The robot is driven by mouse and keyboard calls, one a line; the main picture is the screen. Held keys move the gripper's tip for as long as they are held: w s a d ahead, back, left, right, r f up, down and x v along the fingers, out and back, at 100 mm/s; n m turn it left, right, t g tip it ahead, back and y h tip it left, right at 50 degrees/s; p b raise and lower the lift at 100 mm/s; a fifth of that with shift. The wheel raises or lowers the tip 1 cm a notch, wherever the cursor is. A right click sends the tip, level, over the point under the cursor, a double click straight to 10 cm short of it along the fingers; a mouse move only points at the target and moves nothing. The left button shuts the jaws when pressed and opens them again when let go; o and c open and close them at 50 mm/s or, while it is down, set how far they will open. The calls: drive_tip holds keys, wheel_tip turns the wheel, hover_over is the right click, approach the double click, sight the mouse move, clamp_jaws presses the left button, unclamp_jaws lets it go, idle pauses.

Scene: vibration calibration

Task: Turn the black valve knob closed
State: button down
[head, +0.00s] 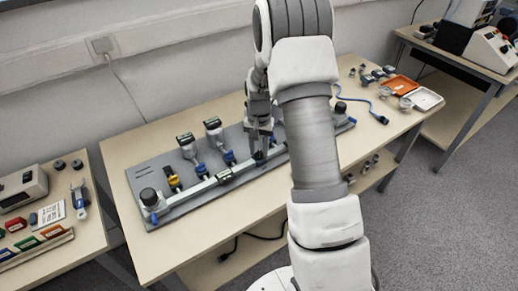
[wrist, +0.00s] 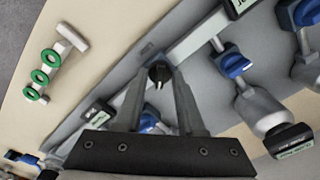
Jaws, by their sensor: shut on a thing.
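The black valve knob (wrist: 159,73) sits on the pale pipe of the grey rig board, with a light pointer mark on it. My gripper (wrist: 160,82) is shut on the knob in the wrist view, with one finger on each side of it. In the head view, my gripper (head: 258,150) reaches down to the pipe at the middle of the board (head: 178,160). There the knob is mostly hidden by the fingers.
Gauges with blue valves (head: 213,127) stand behind the pipe, and a yellow valve (head: 174,182) is to the left. A black-topped cylinder (head: 149,196) stands at the left end. Fittings with green rings (wrist: 42,77) lie off the board. An orange tray (head: 398,84) is at the right.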

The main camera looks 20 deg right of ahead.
sight(259, 152)
drive_tip(key=n, duration=0.4)
drive_tip(key=shift+n, duration=0.3)
drive_tip(key=n+p, duration=0.1)
drive_tip(key=n, duration=0.3)
drive_tip(key=shift+n, duration=0.3)
drive_tip(key=c, duration=0.5)
unclamp_jaws()
drive_tip(key=shift+r, duration=0.1)
wheel_tip(259, 152, up, 17)
drive_tip(key=shift+r+p, duration=0.15)
drive_tip(key=shift+p, duration=1.05)
